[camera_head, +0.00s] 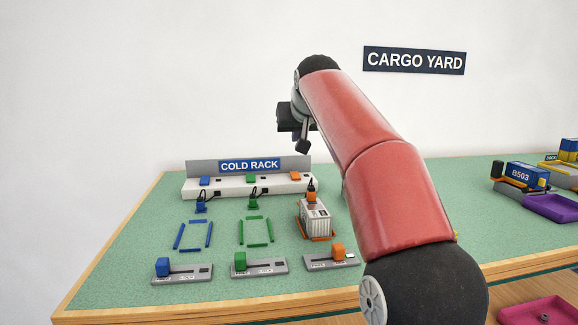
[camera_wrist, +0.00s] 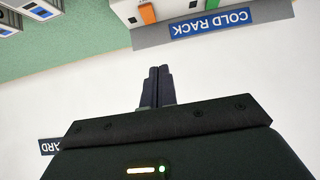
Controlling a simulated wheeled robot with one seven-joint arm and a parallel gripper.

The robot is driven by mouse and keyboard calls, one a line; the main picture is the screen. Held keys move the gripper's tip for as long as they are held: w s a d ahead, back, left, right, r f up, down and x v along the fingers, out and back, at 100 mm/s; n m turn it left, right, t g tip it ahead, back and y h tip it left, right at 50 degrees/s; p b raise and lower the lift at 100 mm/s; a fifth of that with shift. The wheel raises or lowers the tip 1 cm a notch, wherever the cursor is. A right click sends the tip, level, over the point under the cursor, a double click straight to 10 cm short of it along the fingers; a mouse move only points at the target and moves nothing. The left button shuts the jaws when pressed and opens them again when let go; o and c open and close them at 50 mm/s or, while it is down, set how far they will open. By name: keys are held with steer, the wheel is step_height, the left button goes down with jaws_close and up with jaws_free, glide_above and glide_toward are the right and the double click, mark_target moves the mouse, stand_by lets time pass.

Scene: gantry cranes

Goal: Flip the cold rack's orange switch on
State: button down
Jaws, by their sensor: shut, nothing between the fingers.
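The cold rack (camera_head: 222,188) is a long white unit at the table's back left, with a "COLD RACK" sign. Blue, green and orange (camera_head: 295,177) blocks sit along its top. In front, a grey slide base (camera_head: 315,262) carries an orange knob (camera_head: 337,252), right of the base's middle. I cannot tell which orange part is the switch. A white container (camera_head: 314,222) stands in an orange frame, with an orange plug at its back. My gripper (camera_head: 302,147) is shut and empty, above and behind the rack; its fingers (camera_wrist: 160,86) also show in the wrist view.
Blue (camera_head: 163,266) and green (camera_head: 239,260) knobs sit at the left ends of similar bases. Blue and green floor outlines are empty. A blue B503 container (camera_head: 527,176) and purple tray (camera_head: 551,207) are at the right. My arm hides the table's middle.

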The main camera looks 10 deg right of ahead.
glide_above(292, 175)
steer(key=f, duration=0.6)
steer(key=shift+s+a, duration=0.1)
steer(key=shift+s, duration=0.2)
steer(key=f+b, duration=0.1)
steer(key=f, duration=0.1)
steer(key=shift+w+f+b, duration=0.2)
steer(key=shift+f+b, duration=0.15)
steer(key=shift+f, duration=0.05)
steer(key=shift+w+f, duration=0.1)
steer(key=shift+f, duration=0.5)
steer(key=shift+r, duration=0.1)
steer(key=shift+w+p, duration=0.1)
steer(key=shift+p, duration=0.8)
steer(key=shift+f+g, duration=0.3)
